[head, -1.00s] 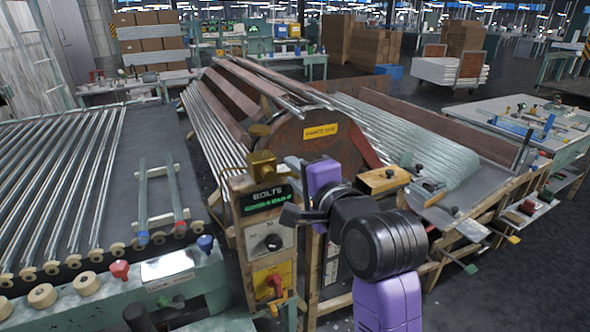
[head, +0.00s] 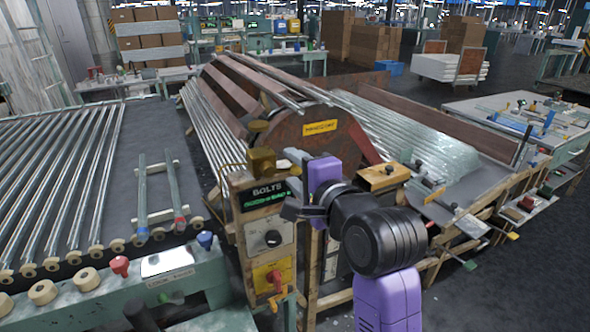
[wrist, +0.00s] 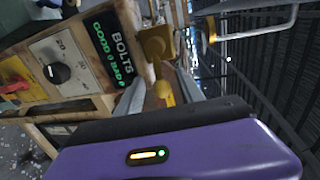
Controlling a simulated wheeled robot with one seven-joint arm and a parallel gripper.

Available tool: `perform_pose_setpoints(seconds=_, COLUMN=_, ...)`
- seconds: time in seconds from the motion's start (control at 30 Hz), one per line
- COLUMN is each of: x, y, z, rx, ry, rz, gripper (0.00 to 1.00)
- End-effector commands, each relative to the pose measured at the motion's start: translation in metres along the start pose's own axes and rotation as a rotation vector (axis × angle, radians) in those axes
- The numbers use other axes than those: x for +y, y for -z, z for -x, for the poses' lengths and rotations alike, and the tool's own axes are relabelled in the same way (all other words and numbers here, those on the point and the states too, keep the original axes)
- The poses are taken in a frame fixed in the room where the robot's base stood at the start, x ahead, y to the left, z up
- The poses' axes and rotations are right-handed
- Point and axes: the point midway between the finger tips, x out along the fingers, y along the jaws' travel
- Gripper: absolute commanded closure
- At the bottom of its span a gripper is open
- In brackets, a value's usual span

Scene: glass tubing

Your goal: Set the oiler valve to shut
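The oiler appears to be the brass fitting (head: 262,162) on top of the box labelled BOLTS. It also shows in the wrist view as a yellow body (wrist: 154,42) with a yellow lever (wrist: 164,90) extending toward me. My gripper (head: 288,183) is just right of the box top in the head view. In the wrist view its two grey fingers are apart, and the lever lies in the gap between them (wrist: 160,82). I cannot tell whether either finger touches the lever. The valve's exact setting is not clear.
The BOLTS box (head: 268,193) carries a display, a black knob (head: 273,238) and a red handle (head: 274,280) on a yellow plate. A large rusty drum (head: 320,135) with glass tubes stands behind. A roller table of tubes (head: 60,180) is at left. A yellow-topped wooden block (head: 384,176) is at right.

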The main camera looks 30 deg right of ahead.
Motion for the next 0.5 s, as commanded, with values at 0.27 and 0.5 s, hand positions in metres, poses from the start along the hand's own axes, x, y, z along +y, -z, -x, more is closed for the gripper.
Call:
perform_pose_setpoints(seconds=0.27, x=0.001, y=0.000, z=0.016, rx=0.001, ry=0.001, rz=0.001, gripper=0.55)
perform_pose_setpoints(seconds=0.5, x=0.001, y=0.000, z=0.055, rx=0.001, ry=0.002, rz=0.001, gripper=0.55)
